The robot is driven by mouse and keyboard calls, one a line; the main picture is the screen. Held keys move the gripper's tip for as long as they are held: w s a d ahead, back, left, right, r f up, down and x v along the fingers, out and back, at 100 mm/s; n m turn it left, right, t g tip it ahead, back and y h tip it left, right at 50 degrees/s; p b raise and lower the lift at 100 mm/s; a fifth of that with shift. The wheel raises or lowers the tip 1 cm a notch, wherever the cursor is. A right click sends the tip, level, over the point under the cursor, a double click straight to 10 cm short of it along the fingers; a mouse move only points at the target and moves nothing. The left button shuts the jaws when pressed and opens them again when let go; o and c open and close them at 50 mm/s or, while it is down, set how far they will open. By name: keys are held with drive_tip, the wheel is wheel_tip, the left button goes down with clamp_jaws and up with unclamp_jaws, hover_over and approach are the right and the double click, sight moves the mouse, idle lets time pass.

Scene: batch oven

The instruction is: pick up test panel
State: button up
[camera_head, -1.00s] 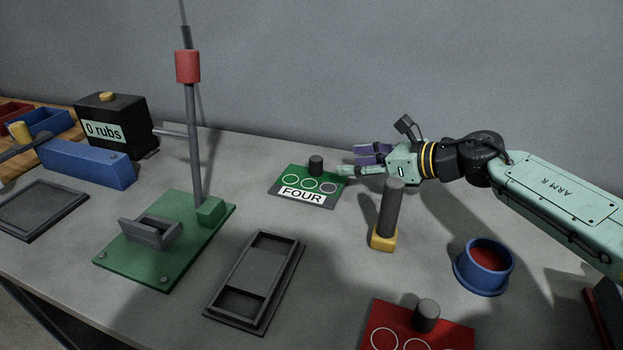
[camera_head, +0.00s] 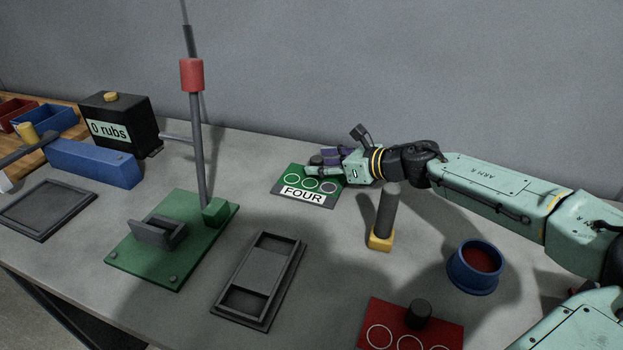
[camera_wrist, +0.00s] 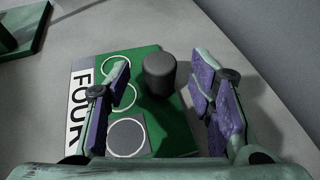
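A flat green panel (camera_head: 286,183) labelled FOUR, with a row of circles and a dark upright knob, lies on the table near the back. In the wrist view the knob (camera_wrist: 159,74) stands between my two fingers, with clear gaps on both sides. One circle is on a grey patch; the others are on green. My gripper (camera_head: 316,161) is open and empty over the panel's back edge, its fingers hiding part of the knob in the head view. A red panel (camera_head: 388,318) with circles and a similar knob is at the front. I cannot tell which one is called the test panel.
A dark post on a yellow base (camera_head: 380,241) stands under my forearm. A blue cup (camera_head: 474,267) with red contents is to its right. A grey frame (camera_head: 235,302), a green stand (camera_head: 140,275) with a tall rod, and a black box (camera_head: 125,143) are leftward. The wall is close behind.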

clamp_jaws()
idle(0.4)
drive_tip(key=shift+r, duration=0.1)
